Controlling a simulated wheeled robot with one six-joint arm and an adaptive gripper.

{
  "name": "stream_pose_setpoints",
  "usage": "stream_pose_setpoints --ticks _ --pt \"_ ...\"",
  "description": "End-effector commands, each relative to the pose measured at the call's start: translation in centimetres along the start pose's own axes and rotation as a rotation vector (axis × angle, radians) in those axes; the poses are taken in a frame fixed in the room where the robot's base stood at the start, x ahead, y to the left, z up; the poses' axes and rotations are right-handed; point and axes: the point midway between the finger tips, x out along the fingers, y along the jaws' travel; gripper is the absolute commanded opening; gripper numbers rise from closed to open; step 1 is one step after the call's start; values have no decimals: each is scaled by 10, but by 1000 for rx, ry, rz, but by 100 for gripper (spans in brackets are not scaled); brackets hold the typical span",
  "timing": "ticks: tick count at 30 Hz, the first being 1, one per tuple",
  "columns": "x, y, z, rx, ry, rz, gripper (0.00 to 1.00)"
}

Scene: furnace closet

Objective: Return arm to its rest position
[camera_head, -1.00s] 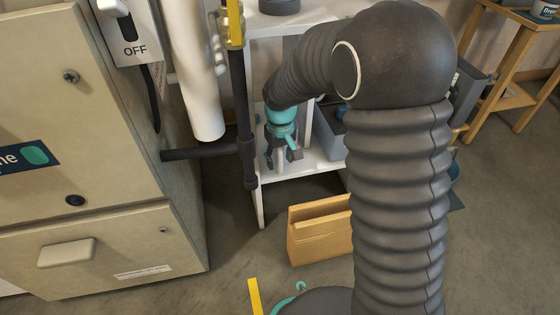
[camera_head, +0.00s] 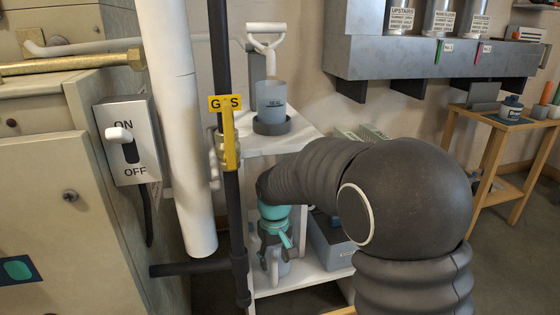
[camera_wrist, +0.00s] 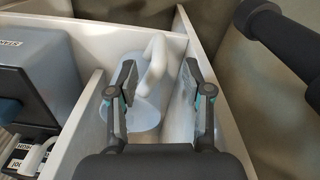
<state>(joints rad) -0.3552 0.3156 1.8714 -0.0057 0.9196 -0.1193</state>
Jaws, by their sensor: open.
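My arm reaches over to the white shelf unit (camera_head: 300,281), bent downward at its end. My gripper (camera_head: 273,262) hangs in front of the shelf's lower compartment, below the top board. In the wrist view my gripper (camera_wrist: 160,75) is open, its two dark fingers spread apart. A pale translucent jug (camera_wrist: 143,112) with a white handle (camera_wrist: 153,65) stands in a narrow compartment under it. The handle shows between the fingers; whether they touch it I cannot tell. In the head view my gripper hides most of the jug.
A black gas pipe (camera_head: 234,200) with a yellow valve (camera_head: 230,140) stands just left of my gripper, beside a white pipe (camera_head: 185,130). A grey cup (camera_head: 271,100) stands on the shelf top. A blue-grey box (camera_head: 330,240) is right of my gripper. A wooden table (camera_head: 497,140) is far right.

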Motion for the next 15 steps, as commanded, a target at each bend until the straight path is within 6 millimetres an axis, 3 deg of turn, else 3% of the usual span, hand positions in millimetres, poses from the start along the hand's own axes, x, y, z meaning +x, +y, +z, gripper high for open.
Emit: stream_pose_setpoints --ticks 2,5,15 --pt "12 -2 16 14 -35 -4 50" --pt "6 -3 41 41 -46 -6 50" --pt "-64 14 122 162 26 3 50"
